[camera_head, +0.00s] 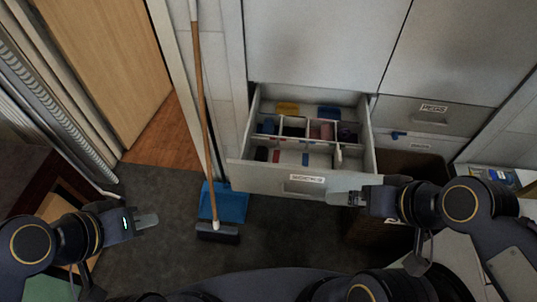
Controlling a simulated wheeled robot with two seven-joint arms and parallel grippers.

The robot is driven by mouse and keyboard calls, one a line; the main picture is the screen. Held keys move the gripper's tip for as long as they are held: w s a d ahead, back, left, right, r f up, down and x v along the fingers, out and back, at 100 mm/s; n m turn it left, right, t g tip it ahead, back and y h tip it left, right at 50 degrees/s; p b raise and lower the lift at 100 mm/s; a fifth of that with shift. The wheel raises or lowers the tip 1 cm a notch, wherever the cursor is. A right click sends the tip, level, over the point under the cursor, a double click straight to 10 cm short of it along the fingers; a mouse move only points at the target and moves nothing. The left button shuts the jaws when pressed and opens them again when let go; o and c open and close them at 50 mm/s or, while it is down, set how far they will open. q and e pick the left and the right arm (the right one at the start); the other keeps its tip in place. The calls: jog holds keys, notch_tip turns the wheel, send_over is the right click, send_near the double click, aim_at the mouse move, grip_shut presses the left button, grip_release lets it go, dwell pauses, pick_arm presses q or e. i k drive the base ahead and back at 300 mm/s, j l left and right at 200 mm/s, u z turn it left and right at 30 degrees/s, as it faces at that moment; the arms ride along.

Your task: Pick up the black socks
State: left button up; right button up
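An open drawer (245,176) with a label on its front is split into several compartments holding small folded cloth items of different colours. A very dark item (262,154) lies in the front left compartment, and another dark one (293,131) lies in the middle row. They are too small to tell which are the black socks. My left gripper (148,221) is over the floor, well left of the drawer, and looks empty; its fingers overlap in view. My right gripper (347,197) is at the right end of the drawer front; whether it touches the front is unclear.
A broom (218,235) leans upright by a blue dustpan (229,205) on the floor between my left gripper and the drawer. A brown bin (410,165) stands right of the drawer. Grey cabinets rise behind. The space above the drawer is clear.

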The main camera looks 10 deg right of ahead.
aim_at(262, 152)
jog(key=i+j+z, duration=0.1)
jog(key=j, duration=0.4)
jog(key=i+j+z, duration=0.15)
jog(key=j, duration=0.35)
jog(key=i+j+z, duration=0.1)
jog(key=j, duration=0.45)
jog(key=i+j+z, duration=0.15)
jog(key=j, duration=0.4)
jog(key=i+j+z, duration=0.1)
jog(key=j, duration=0.45)
